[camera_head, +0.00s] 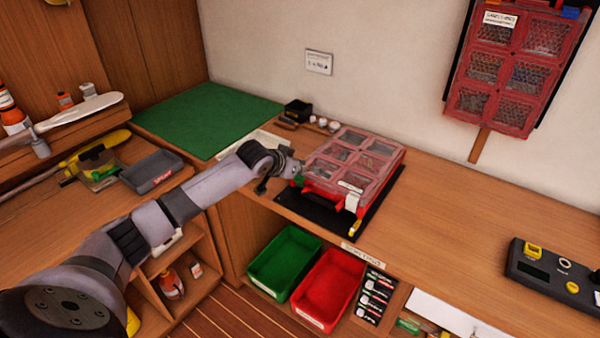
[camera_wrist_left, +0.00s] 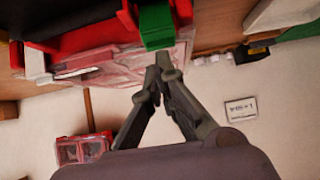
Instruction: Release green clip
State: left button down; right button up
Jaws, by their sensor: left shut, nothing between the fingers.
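The green clip (camera_head: 299,181) is a small block at the left front corner of the red case with clear lid windows (camera_head: 396,168), which lies on a black mat (camera_head: 312,212) on the bench. In the left wrist view the green clip (camera_wrist_left: 156,26) sits at the top, on the red edge of the case. My left gripper (camera_head: 292,170) is beside this corner, partly blending with the case. Its fingers (camera_wrist_left: 158,76) are together and empty, pointing at the clip; I cannot tell if they touch it. My right gripper is not in view.
Green (camera_head: 286,262) and red (camera_head: 328,290) bins sit below the bench front. The bench right of the case is clear up to a black device (camera_head: 548,275).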

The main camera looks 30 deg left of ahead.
pick_arm(q)
jog(key=s+f+t+b, duration=0.1)
jog(key=t+b, duration=0.1)
jog(key=shift+s+f+t, duration=0.1)
jog(key=shift+f+t, duration=0.2)
jog(key=shift+f, duration=0.1)
jog(key=shift+s+r+b, duration=0.1)
jog(key=shift+s+b, duration=0.15)
jog(key=shift+b, duration=0.2)
jog(key=shift+s+t+b, duration=0.25)
jog(key=shift+t+b, duration=0.1)
jog(key=shift+t, duration=0.15)
jog(key=shift+s+t+b, duration=0.15)
jog(key=shift+t+b, duration=0.15)
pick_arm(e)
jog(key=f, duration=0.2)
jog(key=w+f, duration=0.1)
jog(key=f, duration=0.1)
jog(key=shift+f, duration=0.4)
pick_arm(q)
jog(key=shift+s+b, duration=0.15)
jog(key=shift+b, duration=0.2)
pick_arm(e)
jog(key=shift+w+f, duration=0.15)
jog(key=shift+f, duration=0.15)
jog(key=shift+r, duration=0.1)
